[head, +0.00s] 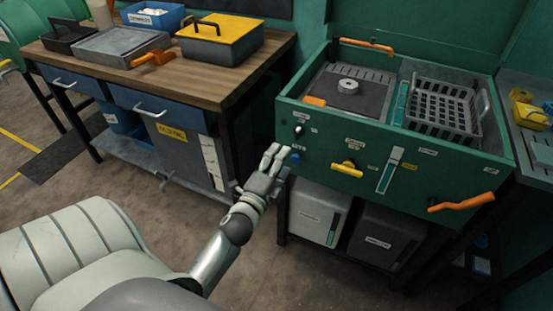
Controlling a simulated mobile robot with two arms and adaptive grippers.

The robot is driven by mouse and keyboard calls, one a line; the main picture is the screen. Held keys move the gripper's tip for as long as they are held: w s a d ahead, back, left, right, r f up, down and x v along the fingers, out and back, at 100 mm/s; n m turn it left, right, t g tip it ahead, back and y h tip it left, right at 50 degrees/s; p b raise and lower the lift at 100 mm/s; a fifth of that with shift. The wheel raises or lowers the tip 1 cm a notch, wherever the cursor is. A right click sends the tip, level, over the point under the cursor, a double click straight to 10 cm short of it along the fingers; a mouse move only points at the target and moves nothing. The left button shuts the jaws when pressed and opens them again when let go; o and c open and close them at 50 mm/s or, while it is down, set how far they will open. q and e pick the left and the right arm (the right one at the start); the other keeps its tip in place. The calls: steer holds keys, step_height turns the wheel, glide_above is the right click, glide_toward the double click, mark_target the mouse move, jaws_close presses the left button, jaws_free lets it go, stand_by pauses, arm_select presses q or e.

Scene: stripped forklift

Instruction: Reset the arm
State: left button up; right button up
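My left gripper (277,151) is in the middle of the head view, on the arm that comes in from the lower left. Its two fingers show a narrow gap with nothing seen between them. The fingertips are close to the left part of the green machine's front panel (335,160), just left of a blue knob (295,158) and below a black knob (298,130). I cannot tell whether they touch the panel. My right gripper is not in view.
The green machine carries a black basket (441,108), a yellow handle (347,169) and orange handles (461,203). A wooden workbench (150,82) at left holds a yellow-lidded toolbox (222,38) and trays. Grey bins (318,213) stand under the machine. Open floor (275,275) lies below my arm.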

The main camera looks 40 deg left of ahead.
arm_select(q)
steer(key=shift+s+d, duration=0.2)
steer(key=shift+s, duration=0.5)
steer(key=s+d+f+n+g+h+p, duration=0.1)
steer(key=s+d+f+n+g, duration=0.15)
steer(key=f, duration=0.75)
steer(key=s+d+f+n+g+h+p, duration=0.1)
steer(key=s+d+f+n+g, duration=0.2)
steer(key=f, duration=0.7)
steer(key=s+d+f+n+g+h+p, duration=0.15)
steer(key=s+f, duration=0.25)
steer(key=f, duration=0.7)
steer(key=s+d+f+n+g, duration=0.1)
steer(key=s+f, duration=0.4)
steer(key=s, duration=0.5)
steer(key=s+d+f+n+g+p, duration=0.1)
steer(key=s+f+g, duration=0.4)
steer(key=s, duration=0.5)
steer(key=s+d+f+n+g+p, duration=0.1)
steer(key=s+d+f+n+g, duration=0.1)
steer(key=s+f, duration=0.4)
steer(key=s+n+g+h, duration=0.1)
steer(key=s, duration=0.4)
steer(key=shift+d+f+n, duration=0.15)
steer(key=shift+d+n, duration=0.15)
steer(key=shift+d, duration=0.05)
